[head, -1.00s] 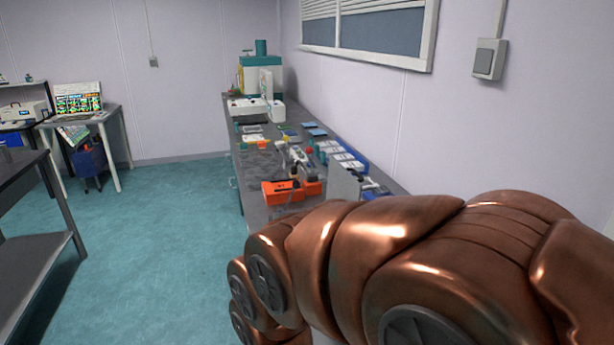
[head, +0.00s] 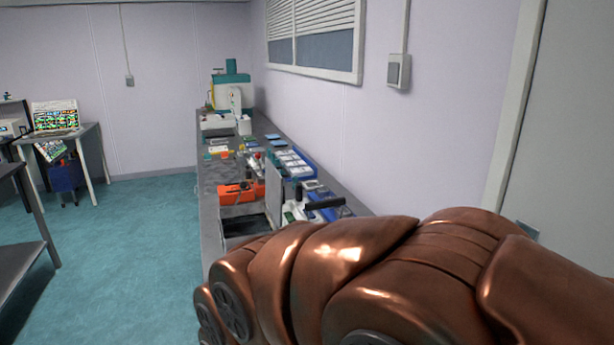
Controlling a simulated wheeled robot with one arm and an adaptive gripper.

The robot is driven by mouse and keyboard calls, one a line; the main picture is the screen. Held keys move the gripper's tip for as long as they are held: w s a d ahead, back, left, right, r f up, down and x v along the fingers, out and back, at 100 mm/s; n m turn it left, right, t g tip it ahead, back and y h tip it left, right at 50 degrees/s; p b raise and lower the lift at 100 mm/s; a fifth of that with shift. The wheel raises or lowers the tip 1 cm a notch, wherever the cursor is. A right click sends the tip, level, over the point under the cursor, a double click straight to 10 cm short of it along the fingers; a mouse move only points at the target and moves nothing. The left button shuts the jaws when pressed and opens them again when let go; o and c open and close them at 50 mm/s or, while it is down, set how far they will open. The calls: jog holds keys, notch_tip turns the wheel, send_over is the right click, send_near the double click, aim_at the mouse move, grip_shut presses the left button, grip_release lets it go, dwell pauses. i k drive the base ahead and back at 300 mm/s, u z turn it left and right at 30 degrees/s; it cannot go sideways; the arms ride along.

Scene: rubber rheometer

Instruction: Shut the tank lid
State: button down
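A tank (head: 245,227) with a dark open top sits at the near end of the long bench, partly hidden by my copper arm. Its lid looks to be the grey panel (head: 273,192) standing upright at the tank's right edge. A black bar, perhaps the lid's handle (head: 325,203), sticks out to the right of the panel. My arm crosses the lower right of the head view, in front of the bench's near end. My gripper is out of view, so its distance to the lid cannot be seen.
The long bench (head: 208,185) runs along the right wall. An orange case (head: 238,192) sits just beyond the tank, with blue trays (head: 296,164) to its right. A white and green machine (head: 232,98) stands at the far end. The teal floor (head: 130,240) to the left is clear.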

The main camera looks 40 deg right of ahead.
aim_at(274, 182)
jog(key=z, duration=0.7)
jog(key=i, duration=0.3)
